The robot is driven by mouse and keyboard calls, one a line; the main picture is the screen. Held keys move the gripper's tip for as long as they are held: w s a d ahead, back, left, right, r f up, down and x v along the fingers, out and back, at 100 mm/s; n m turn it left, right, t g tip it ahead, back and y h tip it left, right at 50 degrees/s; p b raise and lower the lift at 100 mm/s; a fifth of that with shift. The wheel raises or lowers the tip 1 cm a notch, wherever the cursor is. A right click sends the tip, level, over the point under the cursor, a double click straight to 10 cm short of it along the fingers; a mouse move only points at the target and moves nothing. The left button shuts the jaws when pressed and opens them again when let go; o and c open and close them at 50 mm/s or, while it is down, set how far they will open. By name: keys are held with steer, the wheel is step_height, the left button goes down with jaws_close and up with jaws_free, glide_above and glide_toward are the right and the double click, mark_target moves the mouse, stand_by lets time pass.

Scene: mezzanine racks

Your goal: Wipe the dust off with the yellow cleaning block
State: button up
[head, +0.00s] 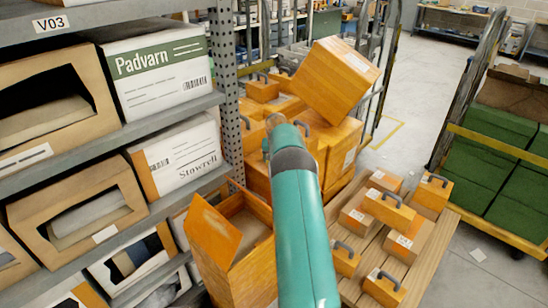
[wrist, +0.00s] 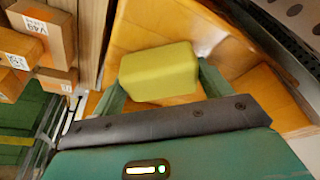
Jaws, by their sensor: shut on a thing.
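The yellow cleaning block (wrist: 160,72) sits between the two green fingers of my gripper (wrist: 163,88) in the wrist view. My gripper is shut on it. Orange box surfaces (wrist: 150,28) lie behind the block; I cannot tell whether the block touches them. In the head view my teal arm reaches up the middle toward the stacked orange boxes (head: 340,140), and it hides the block and fingers. I cannot make out any dust in either view.
A grey rack (head: 226,90) with cartons stands at the left. An open orange box (head: 232,245) is below my arm on its left. A wooden pallet (head: 432,262) with small handled boxes is at the right, and a cart with green crates (head: 500,165) stands beyond it.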

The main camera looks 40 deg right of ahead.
steer(key=shift+s+d+f, duration=0.15)
steer(key=shift+s, duration=1.15)
steer(key=shift+s+d+f, duration=0.1)
steer(key=shift+s, duration=1.15)
steer(key=s, duration=0.6)
steer(key=shift+d+r, duration=0.25)
steer(key=shift+s, duration=0.1)
step_height(320, 180, up, 6)
steer(key=shift+r, duration=0.1)
step_height(320, 180, up, 3)
steer(key=shift+f, duration=0.1)
